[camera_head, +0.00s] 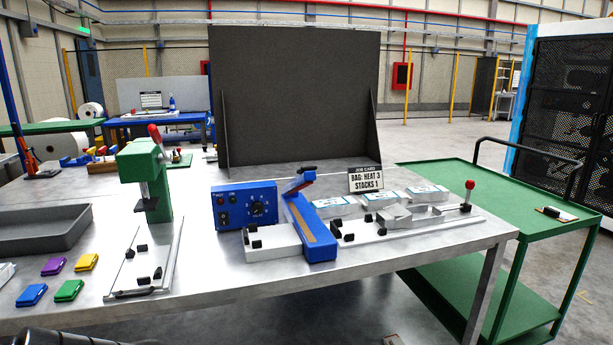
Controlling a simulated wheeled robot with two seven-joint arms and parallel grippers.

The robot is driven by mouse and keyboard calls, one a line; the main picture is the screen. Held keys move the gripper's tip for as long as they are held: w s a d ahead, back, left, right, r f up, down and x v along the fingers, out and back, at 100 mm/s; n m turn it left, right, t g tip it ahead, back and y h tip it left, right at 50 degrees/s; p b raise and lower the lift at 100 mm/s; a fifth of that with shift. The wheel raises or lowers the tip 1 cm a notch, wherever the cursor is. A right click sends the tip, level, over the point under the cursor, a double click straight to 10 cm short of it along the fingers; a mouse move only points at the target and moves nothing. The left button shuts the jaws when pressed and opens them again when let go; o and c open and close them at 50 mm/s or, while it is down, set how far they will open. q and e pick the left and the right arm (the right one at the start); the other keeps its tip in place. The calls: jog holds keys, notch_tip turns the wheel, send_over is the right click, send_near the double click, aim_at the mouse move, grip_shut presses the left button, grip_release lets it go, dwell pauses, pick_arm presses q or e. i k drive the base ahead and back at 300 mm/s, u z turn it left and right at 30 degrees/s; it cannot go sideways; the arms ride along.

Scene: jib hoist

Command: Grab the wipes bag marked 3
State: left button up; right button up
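Three white and pale blue packets, which look like the wipes bags, lie in a row on the steel bench: a left one (338,207), a middle one (383,200) and a right one (427,193). Any numbers on them are too small to read, so I cannot tell which is marked 3. Neither of my grippers shows in the head view.
A blue sealer with a control box (245,205) stands left of the packets. A metal fixture (410,217) with a red-knobbed lever lies in front of them. A green press (147,180), grey tray (45,230) and coloured blocks are farther left. A green cart (480,190) stands right.

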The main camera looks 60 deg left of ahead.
aim_at(428, 193)
jog(key=u, duration=1.25)
jog(key=k, duration=0.3)
jog(key=u, duration=0.25)
jog(key=i, duration=0.4)
jog(key=z, duration=0.05)
jog(key=k, duration=0.35)
jog(key=z, duration=1.25)
jog(key=i, duration=1.05)
jog(key=u, duration=0.9)
jog(key=i, duration=0.7)
jog(key=u, duration=0.85)
